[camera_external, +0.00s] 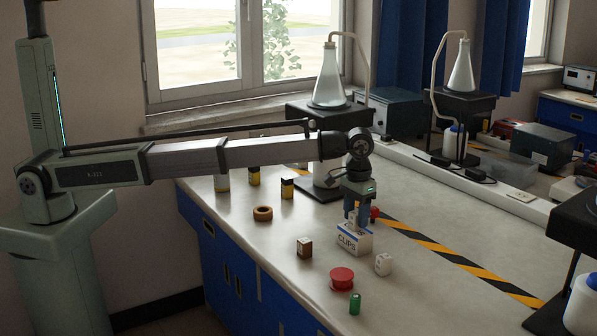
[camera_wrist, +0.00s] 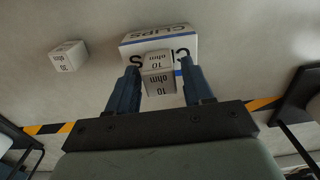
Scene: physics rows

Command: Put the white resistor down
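A white cube marked "10 ohm", the white resistor (camera_wrist: 158,76), sits between the two fingers of my gripper (camera_wrist: 160,72) in the wrist view. My gripper (camera_external: 354,213) points down and appears shut on this cube, right at the top of the white and blue CLIPS box (camera_external: 354,239). The box also shows behind the cube in the wrist view (camera_wrist: 180,42). I cannot tell whether the cube touches the box. A second white marked cube (camera_external: 383,264) stands on the bench right of the box; it also shows in the wrist view (camera_wrist: 68,56).
A small red object (camera_external: 375,213) is behind the box. Flask stands (camera_external: 330,95) are at the back.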

